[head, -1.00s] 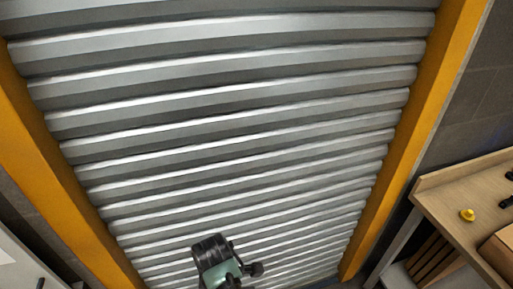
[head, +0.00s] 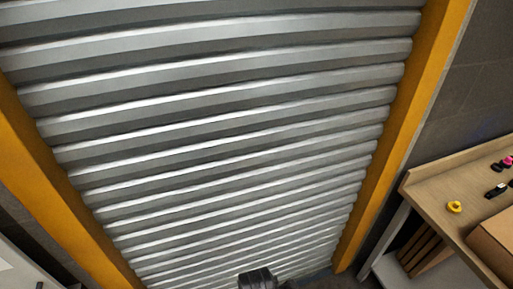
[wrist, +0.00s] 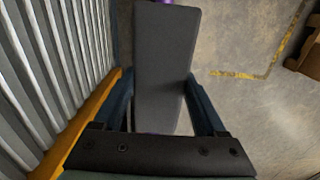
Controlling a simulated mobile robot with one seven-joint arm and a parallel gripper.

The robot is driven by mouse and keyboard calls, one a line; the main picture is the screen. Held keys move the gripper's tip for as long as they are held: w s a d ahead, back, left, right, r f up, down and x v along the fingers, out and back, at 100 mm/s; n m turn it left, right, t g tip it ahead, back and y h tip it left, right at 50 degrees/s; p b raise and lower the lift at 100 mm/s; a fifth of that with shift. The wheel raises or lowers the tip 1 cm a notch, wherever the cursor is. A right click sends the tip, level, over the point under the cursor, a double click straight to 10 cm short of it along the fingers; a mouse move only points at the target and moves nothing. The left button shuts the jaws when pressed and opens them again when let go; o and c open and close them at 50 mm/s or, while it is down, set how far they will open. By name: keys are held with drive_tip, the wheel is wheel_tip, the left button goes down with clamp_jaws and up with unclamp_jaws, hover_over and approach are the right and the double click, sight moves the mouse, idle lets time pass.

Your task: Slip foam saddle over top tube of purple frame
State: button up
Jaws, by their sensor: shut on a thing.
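In the wrist view my gripper (wrist: 163,82) has its two dark blue fingers on either side of a long dark grey block (wrist: 165,50), which looks like the foam saddle. The fingers are shut on it, and it extends from the palm past the fingertips. A sliver of purple (wrist: 178,2) shows at the top edge beyond the block, and a trace of purple shows near the palm. I cannot tell whether this purple is the frame's tube or whether the block touches it. The head view shows neither the saddle nor the purple frame.
A ribbed metal shutter (head: 220,130) with yellow posts fills the head view. A wooden bench (head: 432,200) at right carries a yellow ring-like item (head: 454,207), small black and pink items and a cardboard box (head: 495,240). Open floor (wrist: 250,110) with a yellow line lies right in the wrist view.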

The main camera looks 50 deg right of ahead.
drive_tip(key=shift+f+b, duration=2.85)
drive_tip(key=shift+f, duration=1.55)
drive_tip(key=o, duration=1.2)
drive_tip(key=shift+o, duration=0.2)
wheel_tip(320, 180, up, 13)
drive_tip(key=shift+f, duration=0.1)
